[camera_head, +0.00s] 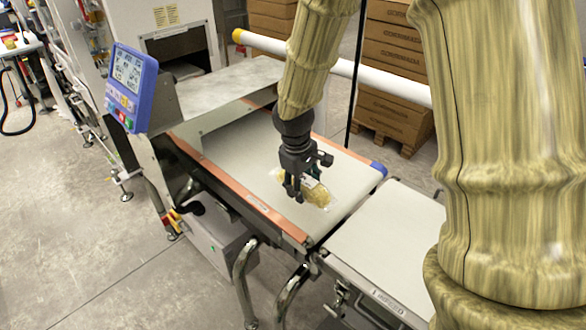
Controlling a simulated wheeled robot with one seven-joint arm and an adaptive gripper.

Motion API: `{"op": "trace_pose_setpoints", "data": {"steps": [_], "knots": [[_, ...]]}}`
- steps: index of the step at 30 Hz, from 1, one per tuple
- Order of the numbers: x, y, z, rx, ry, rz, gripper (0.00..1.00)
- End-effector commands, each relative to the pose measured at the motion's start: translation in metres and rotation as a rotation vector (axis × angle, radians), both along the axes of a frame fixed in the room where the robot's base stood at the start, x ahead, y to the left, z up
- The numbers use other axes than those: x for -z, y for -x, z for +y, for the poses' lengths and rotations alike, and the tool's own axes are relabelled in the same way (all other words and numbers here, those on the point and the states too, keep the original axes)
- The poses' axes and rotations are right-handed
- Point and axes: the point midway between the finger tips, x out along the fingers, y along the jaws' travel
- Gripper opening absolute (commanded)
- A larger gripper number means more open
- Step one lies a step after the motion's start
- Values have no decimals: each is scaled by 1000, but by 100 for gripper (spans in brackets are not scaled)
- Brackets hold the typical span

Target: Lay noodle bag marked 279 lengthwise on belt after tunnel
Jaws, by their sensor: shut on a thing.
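The noodle bag (318,193) is a clear bag with yellowish contents and a small white label. I cannot read its marking at this size. My gripper (296,192) points down over the belt (232,146) and is shut on the bag near its left end. The bag appears at or just above the belt surface, near the belt's front right end; I cannot tell whether it touches. Its long side runs roughly from upper left to lower right. The tunnel opening (178,52) is in the grey machine at the upper left, behind a pale plate.
Orange rails (247,197) edge the belt on both sides, with a blue corner piece (378,168) at right. A second pale belt (385,240) continues at lower right. A blue display (131,85) stands at left. A white pole (390,83) and stacked cartons (395,50) are behind.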

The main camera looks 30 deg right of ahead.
Motion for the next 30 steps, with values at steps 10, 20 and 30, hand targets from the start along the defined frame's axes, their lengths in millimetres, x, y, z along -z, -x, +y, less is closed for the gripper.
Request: {"op": "trace_pose_setpoints", "data": {"steps": [10,20,30], "knots": [[5,-68,-18,3,-1,0,18],[9,-99,-25,1,0,0,18],[32,-106,-27,1,1,3,18]]}}
